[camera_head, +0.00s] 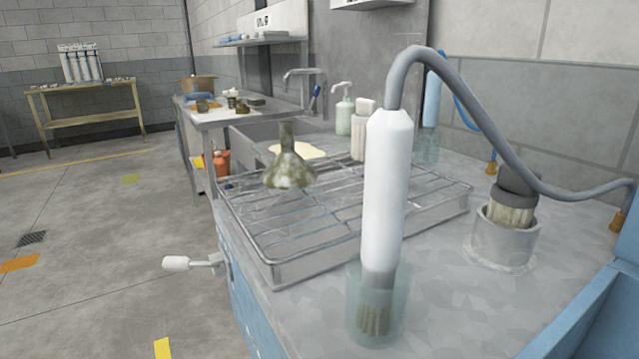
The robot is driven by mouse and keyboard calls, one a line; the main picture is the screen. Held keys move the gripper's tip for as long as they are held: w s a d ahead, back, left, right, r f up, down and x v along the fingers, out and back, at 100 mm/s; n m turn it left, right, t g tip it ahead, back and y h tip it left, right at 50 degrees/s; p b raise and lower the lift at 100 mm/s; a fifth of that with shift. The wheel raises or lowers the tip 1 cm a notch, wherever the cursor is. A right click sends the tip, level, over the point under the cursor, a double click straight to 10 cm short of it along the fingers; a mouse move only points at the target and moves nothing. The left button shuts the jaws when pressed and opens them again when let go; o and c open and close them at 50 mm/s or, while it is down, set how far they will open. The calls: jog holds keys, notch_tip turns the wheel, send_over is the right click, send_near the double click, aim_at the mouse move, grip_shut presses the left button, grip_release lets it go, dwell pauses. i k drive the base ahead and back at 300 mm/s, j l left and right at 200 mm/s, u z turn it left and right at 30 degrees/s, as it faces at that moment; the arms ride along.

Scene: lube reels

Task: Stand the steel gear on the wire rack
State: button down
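The wire rack (350,243) lies on the grey metal worktop in the middle of the view, with thin bars inside a raised metal frame. I cannot make out a steel gear anywhere in this view. A dirty olive-grey funnel-shaped piece (289,168) shows at the rack's back left, narrow end up. My gripper is not in view, so I cannot tell what it holds.
A white-handled brush (387,190) with a grey hose stands in front of the rack. A dark brush (512,205) sits in a metal cup (502,247) at right. A sink (250,145) and bottles (344,115) stand behind. Most of the rack looks bare.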

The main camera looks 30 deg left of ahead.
aim_at(329, 206)
jog(key=j+z, duration=0.3)
jog(key=j, duration=1.35)
jog(key=i+j, duration=0.25)
jog(key=j, duration=0.15)
jog(key=i+j+z, duration=0.15)
jog(key=j, duration=0.2)
jog(key=i+j, duration=0.1)
jog(key=i, duration=0.15)
jog(key=i+j, duration=0.15)
jog(key=i, duration=0.15)
